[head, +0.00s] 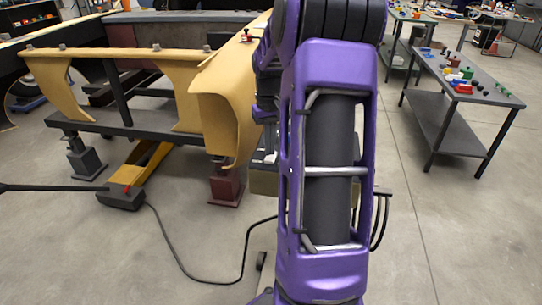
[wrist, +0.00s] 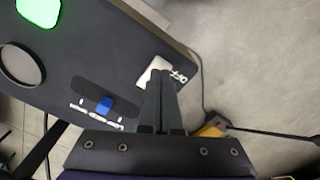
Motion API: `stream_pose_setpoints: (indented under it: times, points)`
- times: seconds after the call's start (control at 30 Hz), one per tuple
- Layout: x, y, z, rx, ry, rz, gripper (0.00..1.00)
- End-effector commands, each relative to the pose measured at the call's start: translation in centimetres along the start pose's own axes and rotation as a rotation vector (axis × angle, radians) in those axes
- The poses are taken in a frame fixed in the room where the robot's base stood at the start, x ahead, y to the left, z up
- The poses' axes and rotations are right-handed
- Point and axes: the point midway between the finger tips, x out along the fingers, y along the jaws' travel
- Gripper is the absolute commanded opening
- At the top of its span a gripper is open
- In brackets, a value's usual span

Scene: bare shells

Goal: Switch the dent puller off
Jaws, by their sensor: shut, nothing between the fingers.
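The dent puller's dark panel (wrist: 100,60) fills the upper left of the wrist view. It carries a lit green light (wrist: 40,10), a round dark dial (wrist: 22,64) and a blue slider knob (wrist: 104,104) in a slot. A pale switch plate (wrist: 152,70) with white lettering beside it sits near the panel's right edge. My gripper (wrist: 161,76) is shut and empty, with its fingertips over the switch plate and partly covering it. I cannot tell whether they touch it. In the head view my arm hides the gripper and most of the dent puller.
A tan car shell (head: 222,95) on stands (head: 226,185) is left of my arm. A yellow jack (head: 125,190) with a long handle lies below it. A black cable (head: 195,279) runs over the floor. A workbench (head: 470,85) with small coloured parts stands right; floor before it is clear.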

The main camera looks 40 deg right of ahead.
Motion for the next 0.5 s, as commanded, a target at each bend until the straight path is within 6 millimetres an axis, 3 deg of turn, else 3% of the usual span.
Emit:
stream_pose_setpoints:
  times: [0.5]
  points:
    - [0.82, -0.01, 0.0, 0.0, 0.0, 0.0, 0.0]
